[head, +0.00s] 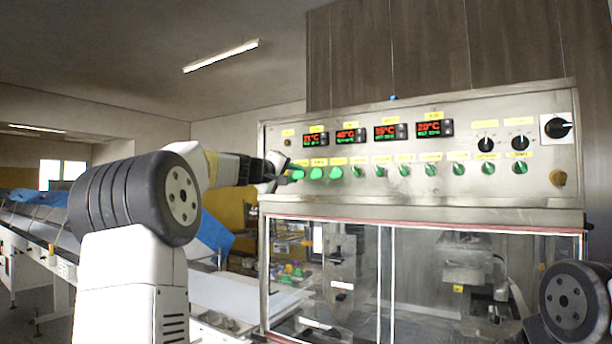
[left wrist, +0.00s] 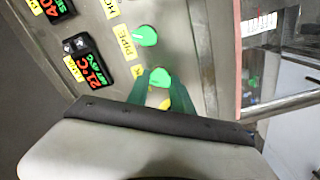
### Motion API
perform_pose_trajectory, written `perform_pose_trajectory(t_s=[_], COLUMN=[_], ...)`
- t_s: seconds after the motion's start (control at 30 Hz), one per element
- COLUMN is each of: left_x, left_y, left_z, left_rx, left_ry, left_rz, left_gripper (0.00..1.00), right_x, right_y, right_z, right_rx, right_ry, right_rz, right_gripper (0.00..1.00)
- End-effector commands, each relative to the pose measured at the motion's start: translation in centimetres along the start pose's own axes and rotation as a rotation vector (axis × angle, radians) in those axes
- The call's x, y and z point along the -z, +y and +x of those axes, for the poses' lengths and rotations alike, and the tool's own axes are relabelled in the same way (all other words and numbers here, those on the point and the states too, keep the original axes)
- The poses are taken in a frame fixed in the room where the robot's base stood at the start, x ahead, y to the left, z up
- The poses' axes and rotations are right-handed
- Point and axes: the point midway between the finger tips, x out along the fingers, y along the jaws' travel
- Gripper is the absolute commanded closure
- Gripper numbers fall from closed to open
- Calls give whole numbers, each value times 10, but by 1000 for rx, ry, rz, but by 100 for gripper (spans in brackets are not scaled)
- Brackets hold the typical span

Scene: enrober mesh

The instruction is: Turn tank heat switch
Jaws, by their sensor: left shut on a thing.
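The tank heat switch is the leftmost green knob (head: 297,174) in the lower row of the steel control panel (head: 300,202). In the left wrist view its green knob (left wrist: 160,77) sits beside a partly hidden yellow label ending in K. My left gripper (head: 279,175) is at the panel's left end, and its fingers (left wrist: 156,94) are shut around this knob. The fingers hide part of the knob, so I cannot tell its exact angle. The neighbouring green knob (left wrist: 144,36), labelled PIPE, stands apart from the fingers. My right gripper is not in view.
Several more green knobs (head: 404,170) run rightward along the panel. Lit temperature displays (head: 391,132) are above them. Black dials (head: 486,143) and a rotary switch (head: 558,128) are at the right. A glazed cabinet (head: 345,228) is below, and a conveyor (head: 30,226) stands at left.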

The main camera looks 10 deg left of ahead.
Motion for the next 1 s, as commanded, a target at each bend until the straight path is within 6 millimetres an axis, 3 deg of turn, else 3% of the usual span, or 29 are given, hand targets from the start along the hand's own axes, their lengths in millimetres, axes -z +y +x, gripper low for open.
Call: perform_pose_trajectory(t_s=[0.17, 0.2, 0.3, 0.67, 1.0], left_x=[-1, -1, -1, 0, 0], left_y=[-2, -2, -2, 0, -1], left_z=[0, 0, 0, -5, -58], left_rx=[4, 4, 3, 2, 3], left_ry=[-3, -3, -2, 0, 1], left_rz=[1, 1, 0, 1, 1], left_gripper=[100, 67, 51, 51, 51], right_x=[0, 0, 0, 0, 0], right_y=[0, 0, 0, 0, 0], right_z=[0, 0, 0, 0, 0], right_rx=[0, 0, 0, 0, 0], right_ry=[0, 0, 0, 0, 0], right_rz=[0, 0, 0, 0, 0], right_gripper=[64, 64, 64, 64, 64])
